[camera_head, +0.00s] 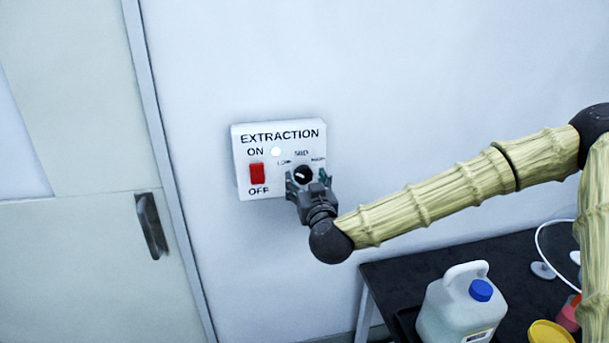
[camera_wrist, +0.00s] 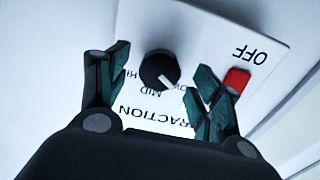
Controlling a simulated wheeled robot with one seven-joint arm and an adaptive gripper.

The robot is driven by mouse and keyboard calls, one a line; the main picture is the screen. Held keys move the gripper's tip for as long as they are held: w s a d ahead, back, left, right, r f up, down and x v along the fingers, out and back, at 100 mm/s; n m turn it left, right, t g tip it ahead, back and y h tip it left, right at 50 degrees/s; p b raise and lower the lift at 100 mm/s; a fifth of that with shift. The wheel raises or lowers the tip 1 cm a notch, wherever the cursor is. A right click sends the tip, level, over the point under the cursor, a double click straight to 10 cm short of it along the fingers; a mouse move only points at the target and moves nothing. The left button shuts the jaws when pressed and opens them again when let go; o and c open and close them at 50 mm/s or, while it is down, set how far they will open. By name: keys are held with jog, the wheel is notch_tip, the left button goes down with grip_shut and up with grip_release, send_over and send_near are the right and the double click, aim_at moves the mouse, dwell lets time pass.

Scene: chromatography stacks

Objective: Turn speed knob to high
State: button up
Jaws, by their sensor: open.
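The white extraction control box (camera_head: 244,139) is fixed to the wall in the head view. Its black speed knob (camera_head: 303,174) sits at the lower right of the panel, with a white pointer line. In the wrist view the knob (camera_wrist: 158,70) appears between my fingers, its pointer toward the lower right, near a partly hidden label. MID and a label starting "HI" also show around it. My gripper (camera_head: 304,183) is open at the knob, with one finger on each side; the wrist view also shows my gripper (camera_wrist: 155,90). I see no clear contact with the knob.
A red rocker switch (camera_head: 257,173) lies left of the knob, close to one finger in the wrist view. A white indicator light (camera_head: 276,152) is above. A black table (camera_head: 400,280) with a white jug (camera_head: 455,310) stands below right. A door handle (camera_head: 151,225) is at left.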

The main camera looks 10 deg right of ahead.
jog(key=shift+w, duration=0.95)
jog(key=c, duration=1)
